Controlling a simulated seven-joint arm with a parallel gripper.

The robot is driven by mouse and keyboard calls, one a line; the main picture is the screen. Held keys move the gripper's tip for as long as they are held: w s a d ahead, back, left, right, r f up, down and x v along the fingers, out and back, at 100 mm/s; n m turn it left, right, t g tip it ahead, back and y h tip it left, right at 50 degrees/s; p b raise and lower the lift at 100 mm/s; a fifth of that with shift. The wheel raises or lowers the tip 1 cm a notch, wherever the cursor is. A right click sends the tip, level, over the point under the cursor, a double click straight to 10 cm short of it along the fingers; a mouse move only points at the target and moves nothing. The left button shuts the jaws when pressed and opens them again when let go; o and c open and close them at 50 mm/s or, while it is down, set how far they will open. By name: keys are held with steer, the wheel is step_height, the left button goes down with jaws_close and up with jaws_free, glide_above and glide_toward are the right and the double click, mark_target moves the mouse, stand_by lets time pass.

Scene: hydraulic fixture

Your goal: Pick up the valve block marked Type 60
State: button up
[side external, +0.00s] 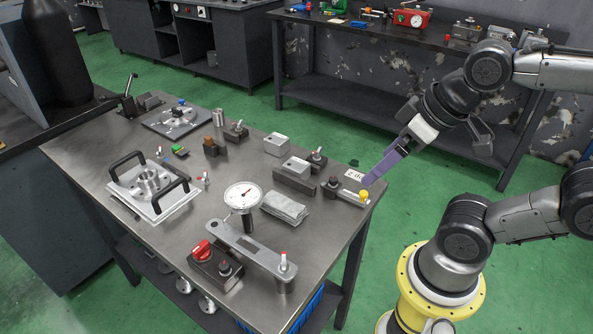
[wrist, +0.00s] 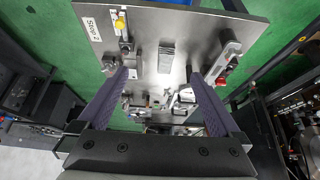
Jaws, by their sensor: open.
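No Type 60 marking is legible in either view, so I cannot tell which block bears it. In the side external view, two small silver blocks stand on the table, one farther back (side external: 277,144) and one nearer (side external: 296,167) by a dark long block (side external: 294,182). A dark block with a knob (side external: 236,131) and a brownish block (side external: 214,147) stand farther left. My gripper (side external: 371,181) is above the table's right corner, near a fitting with a yellow knob (side external: 363,196). In the wrist view my gripper (wrist: 158,75) is open, with nothing between its purple fingers.
A flanged plate with black handles (side external: 150,187) stands left. A "Stop 2" label (wrist: 91,27) lies at one corner.

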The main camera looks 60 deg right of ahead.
steer(key=w+r+m, duration=0.5)
steer(key=w+m, duration=0.1)
steer(key=m, duration=0.2)
steer(key=m+g, duration=0.5)
steer(key=m, duration=0.5)
glide_above(296, 164)
step_height(296, 164, down, 9)
steer(key=shift+g, duration=0.3)
step_height(296, 164, down, 10)
steer(key=shift+r, duration=0.1)
steer(key=shift+d+f, duration=0.1)
steer(key=shift+f, duration=2.95)
steer(key=shift+r, duration=0.1)
jaws_close()
